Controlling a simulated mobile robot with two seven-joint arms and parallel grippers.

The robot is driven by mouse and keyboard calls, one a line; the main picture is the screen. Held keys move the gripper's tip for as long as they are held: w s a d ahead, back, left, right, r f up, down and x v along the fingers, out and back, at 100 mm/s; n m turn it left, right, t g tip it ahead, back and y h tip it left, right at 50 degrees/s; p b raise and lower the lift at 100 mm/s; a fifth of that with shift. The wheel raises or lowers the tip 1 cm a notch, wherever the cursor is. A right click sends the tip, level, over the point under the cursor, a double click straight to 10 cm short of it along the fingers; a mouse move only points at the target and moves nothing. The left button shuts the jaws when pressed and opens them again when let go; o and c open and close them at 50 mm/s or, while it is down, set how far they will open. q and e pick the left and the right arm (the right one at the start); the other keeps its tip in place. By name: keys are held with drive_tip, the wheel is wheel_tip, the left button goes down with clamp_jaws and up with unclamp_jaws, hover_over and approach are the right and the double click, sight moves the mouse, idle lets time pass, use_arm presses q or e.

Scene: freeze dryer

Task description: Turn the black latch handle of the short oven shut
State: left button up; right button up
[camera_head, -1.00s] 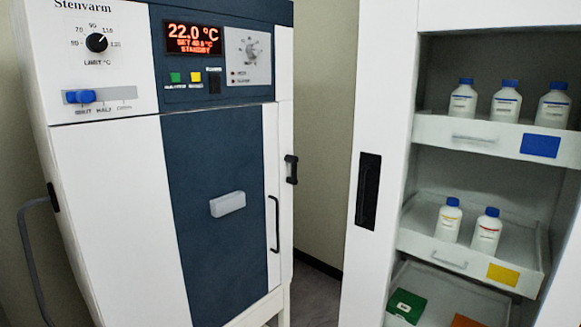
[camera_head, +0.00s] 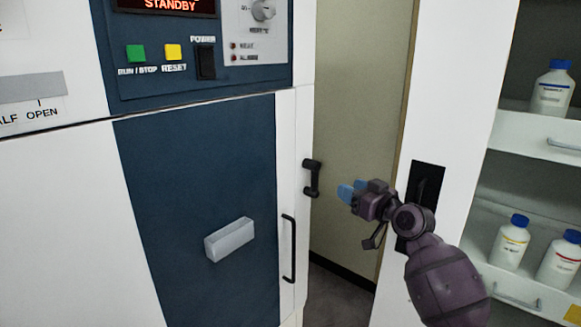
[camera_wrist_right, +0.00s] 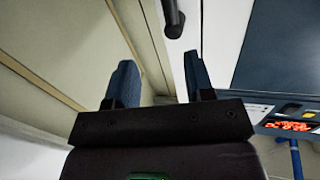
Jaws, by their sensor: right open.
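The short oven has a white body and a dark blue door panel (camera_head: 200,170). Its black latch handle (camera_head: 312,178) sits on the right side edge and stands roughly upright. My right gripper (camera_head: 348,191) is just right of the handle, apart from it, with blue fingertips pointing left at it. In the right wrist view the two blue fingers (camera_wrist_right: 160,75) are spread with nothing between them. The handle (camera_wrist_right: 173,17) shows beyond the tips, nearer the right finger. My left gripper is not in view.
A long black bar handle (camera_head: 288,248) and a grey block (camera_head: 230,240) are on the oven's front. A white cabinet with a black recessed handle (camera_head: 427,185) and bottles (camera_head: 511,242) stands on the right, behind my right arm. A narrow gap separates the two units.

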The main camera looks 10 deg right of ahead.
sight(317, 191)
drive_tip(key=shift+n+g+y, duration=0.4)
drive_tip(key=shift+n+y, duration=0.1)
drive_tip(key=shift+n, duration=0.2)
drive_tip(key=x, duration=1.1)
drive_tip(key=shift+a+f+b, duration=0.25)
drive_tip(key=shift+a+b, duration=0.1)
drive_tip(key=shift+a, duration=0.15)
drive_tip(key=shift+r, duration=0.1)
clamp_jaws()
